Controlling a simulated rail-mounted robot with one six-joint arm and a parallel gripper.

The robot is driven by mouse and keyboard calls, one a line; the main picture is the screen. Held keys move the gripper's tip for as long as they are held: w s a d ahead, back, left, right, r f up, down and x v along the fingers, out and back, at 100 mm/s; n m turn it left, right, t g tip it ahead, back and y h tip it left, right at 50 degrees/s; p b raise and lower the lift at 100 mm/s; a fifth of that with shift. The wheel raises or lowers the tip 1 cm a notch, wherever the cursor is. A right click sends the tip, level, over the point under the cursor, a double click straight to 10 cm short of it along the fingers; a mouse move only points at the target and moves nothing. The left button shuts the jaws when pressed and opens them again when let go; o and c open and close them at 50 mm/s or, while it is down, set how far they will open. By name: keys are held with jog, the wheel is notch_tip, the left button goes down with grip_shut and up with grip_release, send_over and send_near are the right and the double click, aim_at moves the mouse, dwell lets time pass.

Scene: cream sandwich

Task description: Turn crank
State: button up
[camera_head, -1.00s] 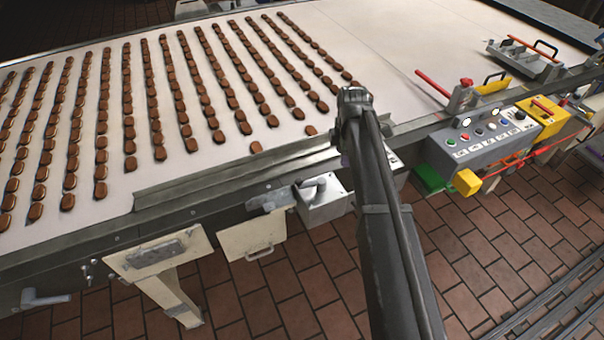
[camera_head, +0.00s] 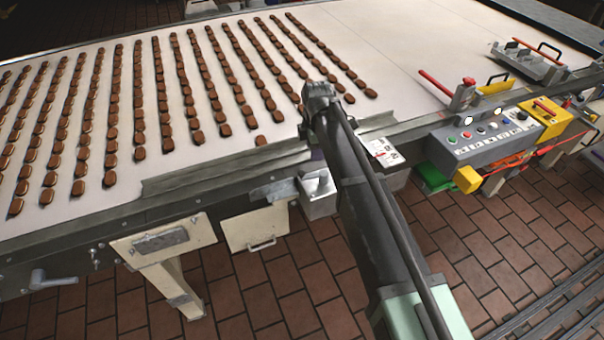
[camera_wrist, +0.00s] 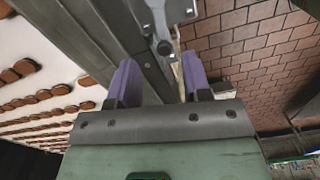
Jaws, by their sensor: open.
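A small grey metal box with a lever-like piece on top (camera_head: 317,188) is fixed to the conveyor's front side, just left of my arm. A grey crank-like handle (camera_head: 50,280) sticks out from the frame at lower left. I cannot tell which one is the crank. In the wrist view my gripper (camera_wrist: 158,72) is open and empty, its two purple fingers apart above the conveyor's metal edge. A metal bracket with a small round knob (camera_wrist: 163,47) lies just beyond the fingertips; contact is not visible.
The white conveyor belt (camera_head: 400,45) carries many rows of brown sweets (camera_head: 190,85) at left. A metal guide rail (camera_head: 215,165) runs along its front edge. A control panel (camera_head: 485,138) with buttons and a yellow box stands at right. The brick floor (camera_head: 270,300) is open in front.

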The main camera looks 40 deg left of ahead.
aim_at(313, 175)
notch_tip(313, 175, down, 11)
jog(key=b, duration=0.9)
jog(key=shift+a+r+b, duration=0.1)
jog(key=shift+r+b, duration=0.1)
jog(key=shift+b, duration=0.2)
jog(key=shift+r, duration=0.1)
grip_shut()
